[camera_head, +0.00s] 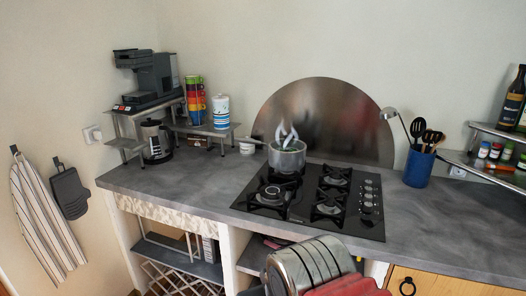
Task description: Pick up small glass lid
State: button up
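A small silver saucepan (287,158) stands on the back left burner of the gas hob, its handle pointing left. Pale, shiny shapes (286,135) rise at its top. I cannot tell whether they are a glass lid, reflections or something else. No small glass lid can be made out for certain in this view. My gripper is not recognisable in this view.
A black gas hob (311,222) is set in the grey counter (455,235). A blue utensil pot (419,168) stands to its right. A coffee machine (150,77) and cups (195,94) stand on shelves at left. Ribbed silver and red shapes (308,268) fill the bottom middle; I cannot identify them.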

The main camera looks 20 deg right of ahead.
aim_at(294, 146)
jog(key=u, duration=0.5)
jog(key=k, duration=0.75)
jog(key=u, duration=0.5)
jog(key=i, duration=1.95)
jog(key=z, duration=1)
jog(key=i, duration=0.55)
jog(key=z, duration=0.65)
jog(key=i, duration=0.5)
jog(key=z, duration=0.3)
